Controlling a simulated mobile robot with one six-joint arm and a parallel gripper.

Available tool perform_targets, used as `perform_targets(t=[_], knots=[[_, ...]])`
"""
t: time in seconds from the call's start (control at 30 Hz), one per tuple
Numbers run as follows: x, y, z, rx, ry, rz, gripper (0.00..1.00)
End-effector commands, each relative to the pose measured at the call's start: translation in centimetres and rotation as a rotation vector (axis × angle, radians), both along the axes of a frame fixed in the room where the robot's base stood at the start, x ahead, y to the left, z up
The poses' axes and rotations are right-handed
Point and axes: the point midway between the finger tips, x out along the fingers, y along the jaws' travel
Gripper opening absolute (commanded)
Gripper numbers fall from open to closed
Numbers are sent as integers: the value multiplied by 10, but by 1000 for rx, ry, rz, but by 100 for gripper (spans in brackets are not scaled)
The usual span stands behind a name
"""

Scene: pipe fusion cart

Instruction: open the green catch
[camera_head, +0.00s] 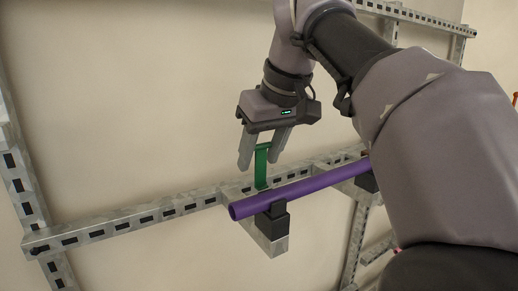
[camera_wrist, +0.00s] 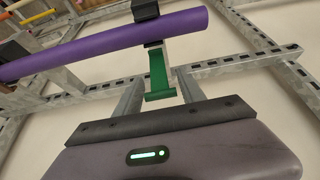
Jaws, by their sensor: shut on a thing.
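The green catch (camera_head: 261,167) stands upright beside the purple pipe (camera_head: 300,190) in the head view, its lower end at the metal rail. It has a wider crossbar at its free end. In the wrist view the green catch (camera_wrist: 158,72) reaches from the pipe toward my gripper. My gripper (camera_head: 262,158) points down and is shut on the catch's crossbar end, one finger on each side. The fingers also show in the wrist view (camera_wrist: 159,92). The purple pipe also crosses the wrist view (camera_wrist: 100,48). The exact finger contact is too small to make out.
The pipe rests on a black holder (camera_head: 272,220) on a bracket of the slotted metal rail (camera_head: 135,219). A second black holder (camera_head: 367,181) is farther right, partly behind my arm. A slotted upright (camera_head: 22,180) stands at left. The pale wall behind is bare.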

Motion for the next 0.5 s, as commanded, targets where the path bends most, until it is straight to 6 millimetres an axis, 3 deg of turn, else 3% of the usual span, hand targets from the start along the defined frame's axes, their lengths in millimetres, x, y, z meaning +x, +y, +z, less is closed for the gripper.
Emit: perform_targets(t=[0.5], knots=[[-3,-2,-1,-40,72,-8,0]])
